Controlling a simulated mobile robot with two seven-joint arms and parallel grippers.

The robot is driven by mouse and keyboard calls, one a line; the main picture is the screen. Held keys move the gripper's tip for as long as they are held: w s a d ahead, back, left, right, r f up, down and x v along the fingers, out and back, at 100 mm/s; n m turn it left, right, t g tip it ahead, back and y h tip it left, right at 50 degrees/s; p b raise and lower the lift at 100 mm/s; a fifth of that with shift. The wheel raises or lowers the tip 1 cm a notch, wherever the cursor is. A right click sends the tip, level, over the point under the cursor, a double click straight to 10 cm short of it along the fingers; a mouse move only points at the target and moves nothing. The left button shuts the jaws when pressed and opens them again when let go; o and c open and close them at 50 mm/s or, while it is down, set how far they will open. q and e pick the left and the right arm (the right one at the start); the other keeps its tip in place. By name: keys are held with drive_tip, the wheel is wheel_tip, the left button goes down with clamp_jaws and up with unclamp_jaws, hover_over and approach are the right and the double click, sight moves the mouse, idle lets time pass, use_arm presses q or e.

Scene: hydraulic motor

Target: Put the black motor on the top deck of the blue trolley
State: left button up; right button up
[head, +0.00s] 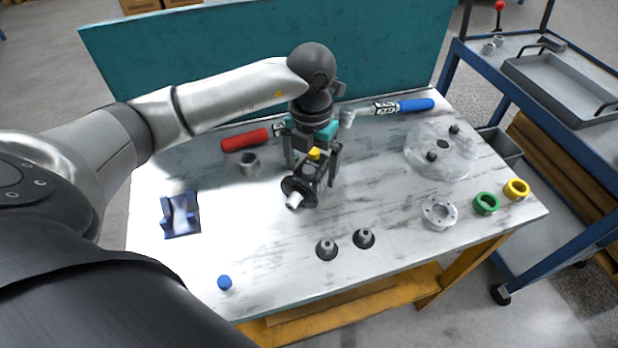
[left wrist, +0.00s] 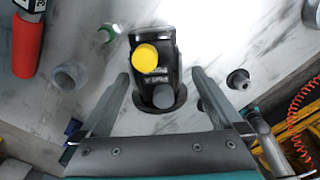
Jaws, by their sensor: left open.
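The black motor (head: 299,187) sits on the worktable (head: 385,210), with a dark flange, a light shaft end and a yellow cap on top. In the left wrist view the motor (left wrist: 158,80) lies between the fingers, with a gap on each side. My left gripper (head: 313,172) is open over the motor and hides part of it in the head view. The blue trolley (head: 465,55) stands right of the table. Its top deck carries a grey tray (head: 560,90). My right gripper is in neither view.
Red-handled (head: 245,140) and blue-handled (head: 415,105) tools lie behind the motor. A blue bracket (head: 181,214) lies left. Two dark knobs (head: 345,244), a round plate (head: 441,150) and several rings lie in front and right. Free deck shows left of the tray.

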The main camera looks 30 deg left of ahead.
sight(309, 180)
use_arm(q)
drive_tip(key=f+b, duration=0.1)
drive_tip(key=f, duration=0.3)
drive_tip(key=shift+a, duration=0.2)
drive_tip(key=shift+f, duration=0.25)
clamp_jaws()
drive_tip(key=shift+w+r, duration=0.1)
drive_tip(key=shift+r, duration=0.05)
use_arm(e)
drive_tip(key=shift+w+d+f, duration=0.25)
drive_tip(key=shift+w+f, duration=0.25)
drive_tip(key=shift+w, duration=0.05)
